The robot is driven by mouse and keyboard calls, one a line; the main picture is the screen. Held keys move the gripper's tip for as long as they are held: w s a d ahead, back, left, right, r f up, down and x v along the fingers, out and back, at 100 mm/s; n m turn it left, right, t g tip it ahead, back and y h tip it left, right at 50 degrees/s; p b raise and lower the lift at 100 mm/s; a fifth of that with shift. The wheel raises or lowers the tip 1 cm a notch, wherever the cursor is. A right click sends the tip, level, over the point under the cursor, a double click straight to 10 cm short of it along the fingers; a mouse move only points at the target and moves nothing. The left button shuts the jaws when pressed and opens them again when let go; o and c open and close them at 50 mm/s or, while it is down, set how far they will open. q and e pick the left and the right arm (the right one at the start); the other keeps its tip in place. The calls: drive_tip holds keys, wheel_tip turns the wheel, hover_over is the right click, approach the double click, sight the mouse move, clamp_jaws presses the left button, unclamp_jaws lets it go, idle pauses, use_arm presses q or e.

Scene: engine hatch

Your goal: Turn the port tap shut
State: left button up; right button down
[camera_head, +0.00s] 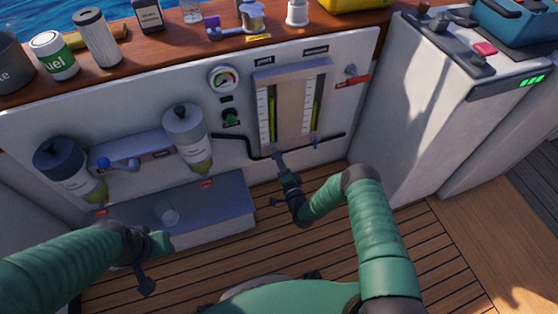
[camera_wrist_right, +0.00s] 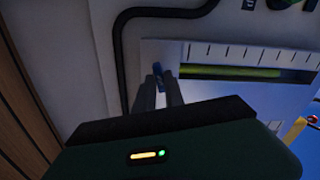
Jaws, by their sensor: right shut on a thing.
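The sight-gauge panel (camera_head: 289,95) on the white wall carries two upright tubes with yellow-green liquid. A small label (camera_head: 264,61) above the left tube seems to read "port". My right gripper (camera_head: 279,158) is at the foot of the left tube, where it hides most of the port tap in the head view. In the right wrist view, the fingers (camera_wrist_right: 161,80) are shut on the blue port tap (camera_wrist_right: 157,69), whose tip shows between them. The other tap (camera_head: 315,142) sits under the right tube. My left gripper (camera_head: 146,283) is low at left, apart from the panel; its opening is unclear.
A black pipe (camera_head: 232,138) runs beside and below the gauges. A red-handled valve (camera_head: 352,82) is at right. The deck between is clear.

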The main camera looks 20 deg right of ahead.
drive_tip(key=shift+d+f+m+b, duration=0.1)
drive_tip(key=shift+m+b, duration=0.05)
drive_tip(key=shift+m, duration=0.6)
drive_tip(key=shift+d+f+m+b, duration=0.1)
drive_tip(key=shift+m+b, duration=0.05)
drive_tip(key=shift+m, duration=0.6)
drive_tip(key=c, duration=1.5)
unclamp_jaws()
drive_tip(key=s+p, duration=0.2)
drive_tip(key=s, duration=0.3)
drive_tip(key=s+p, duration=0.2)
drive_tip(key=s, duration=0.4)
drive_tip(key=s+p, duration=0.2)
drive_tip(key=s, duration=0.4)
drive_tip(key=shift+d+p, duration=0.25)
drive_tip(key=shift+p, duration=0.05)
